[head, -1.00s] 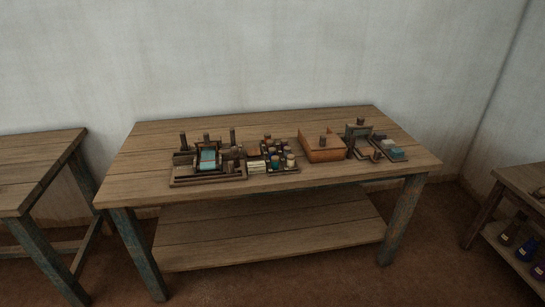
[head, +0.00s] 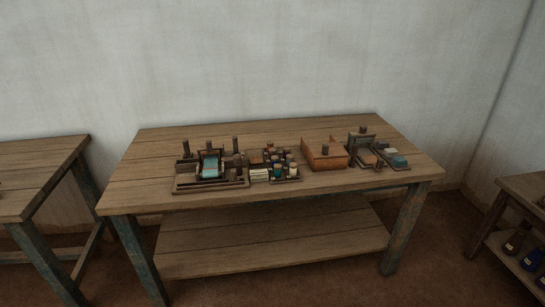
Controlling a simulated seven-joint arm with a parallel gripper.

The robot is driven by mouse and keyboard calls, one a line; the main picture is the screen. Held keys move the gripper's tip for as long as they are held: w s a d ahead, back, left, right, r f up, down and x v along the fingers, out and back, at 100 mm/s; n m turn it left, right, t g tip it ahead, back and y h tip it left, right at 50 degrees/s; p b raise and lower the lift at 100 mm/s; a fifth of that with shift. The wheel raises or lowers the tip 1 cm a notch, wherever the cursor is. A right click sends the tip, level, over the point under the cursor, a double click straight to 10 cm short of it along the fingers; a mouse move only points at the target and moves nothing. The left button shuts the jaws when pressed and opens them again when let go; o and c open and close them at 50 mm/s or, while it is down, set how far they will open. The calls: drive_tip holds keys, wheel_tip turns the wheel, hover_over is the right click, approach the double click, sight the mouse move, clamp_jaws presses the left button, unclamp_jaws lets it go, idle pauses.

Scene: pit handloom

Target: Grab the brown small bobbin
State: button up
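Several small bobbins stand in a dark tray (head: 285,180) near the middle of the wooden table (head: 330,125). Some have brown tops and some are teal or pale. They are too small here to tell for sure which one is the brown small bobbin. My gripper is not in view.
Left of the tray is a small loom model (head: 210,164) with upright posts. Right of it are an orange-brown wooden box (head: 325,160) and another small device (head: 362,145). The table's left end and back strip are clear. Another table (head: 35,170) stands at the left.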

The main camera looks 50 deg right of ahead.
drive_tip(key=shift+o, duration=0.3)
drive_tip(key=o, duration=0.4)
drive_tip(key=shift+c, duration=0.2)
